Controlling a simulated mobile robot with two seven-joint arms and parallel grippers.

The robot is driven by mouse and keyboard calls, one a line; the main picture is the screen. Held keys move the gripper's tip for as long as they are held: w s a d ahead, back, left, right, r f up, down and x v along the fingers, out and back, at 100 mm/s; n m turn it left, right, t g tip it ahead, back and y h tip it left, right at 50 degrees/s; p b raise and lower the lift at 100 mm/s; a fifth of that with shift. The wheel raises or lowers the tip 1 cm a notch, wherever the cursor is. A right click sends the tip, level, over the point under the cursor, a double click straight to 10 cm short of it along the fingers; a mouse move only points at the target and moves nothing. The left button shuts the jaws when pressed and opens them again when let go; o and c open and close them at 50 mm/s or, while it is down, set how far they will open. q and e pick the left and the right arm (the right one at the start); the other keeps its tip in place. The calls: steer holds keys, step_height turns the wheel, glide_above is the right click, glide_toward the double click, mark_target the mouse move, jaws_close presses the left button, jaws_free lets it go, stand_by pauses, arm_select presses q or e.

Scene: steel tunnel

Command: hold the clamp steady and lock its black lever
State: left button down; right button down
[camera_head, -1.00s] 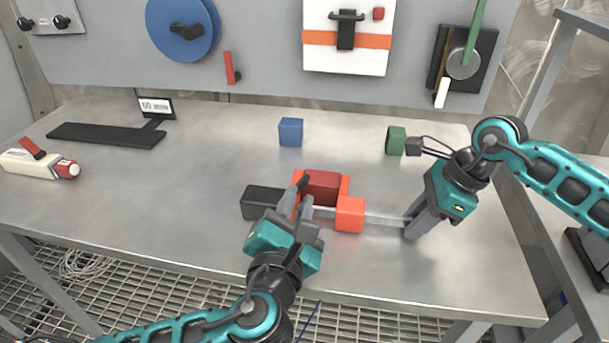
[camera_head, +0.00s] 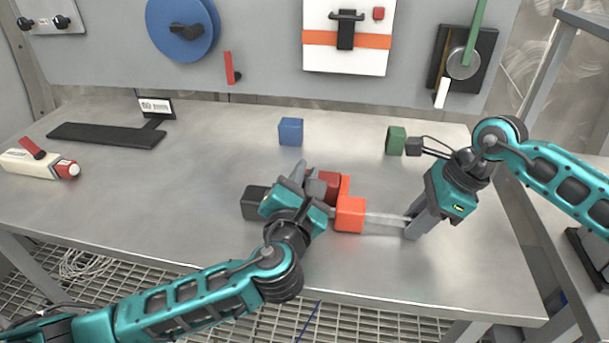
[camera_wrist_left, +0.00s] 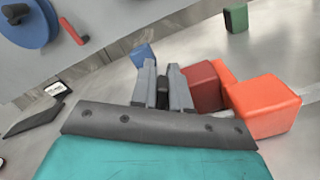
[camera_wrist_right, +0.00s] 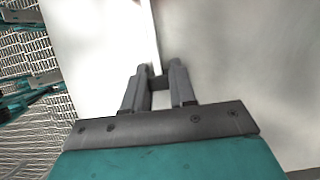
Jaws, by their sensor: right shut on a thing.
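The clamp lies on the steel bench, with an orange jaw block (camera_head: 349,214), a dark red block (camera_head: 329,180) and a pale flat bar (camera_head: 385,220). A black block (camera_head: 253,200) shows at its left end. My left gripper (camera_head: 307,176) is over the clamp, beside the red block, hiding part of it. In the left wrist view its fingers (camera_wrist_left: 163,88) are apart, with a small black piece (camera_wrist_left: 163,93) between them. That piece may be the lever; contact is unclear. My right gripper (camera_head: 411,228) is shut on the bar's right end, also seen in the right wrist view (camera_wrist_right: 157,78).
A blue cube (camera_head: 290,131) and a green block (camera_head: 396,141) stand behind the clamp. A white and red tool (camera_head: 40,164) and a black stand (camera_head: 107,135) are at the left. A grey panel (camera_head: 270,50) with fixtures closes off the back.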

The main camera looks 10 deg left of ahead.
arm_select(q)
steer(key=shift+n, duration=0.3)
steer(key=n, duration=0.2)
steer(key=a+n, duration=0.1)
steer(key=shift+s+a+r+n, duration=0.1)
steer(key=shift+r+n, duration=0.15)
steer(key=shift+n, duration=0.05)
steer(key=n, duration=0.2)
steer(key=a+n, duration=0.1)
steer(key=n, duration=0.1)
steer(key=shift+a+n, duration=0.2)
steer(key=shift+n, duration=0.1)
steer(key=shift+a+f+n, duration=0.1)
steer(key=shift+a+n, duration=0.15)
steer(key=shift+n, duration=0.6)
steer(key=shift+a+f+n, duration=0.1)
steer(key=shift+a+n, duration=0.15)
steer(key=shift+n, duration=0.65)
steer(key=shift+a+f+n, duration=0.1)
steer(key=shift+a+n, duration=0.15)
steer(key=shift+n, duration=0.6)
steer(key=c, duration=1.5)
jaws_free()
steer(key=s, duration=1.2)
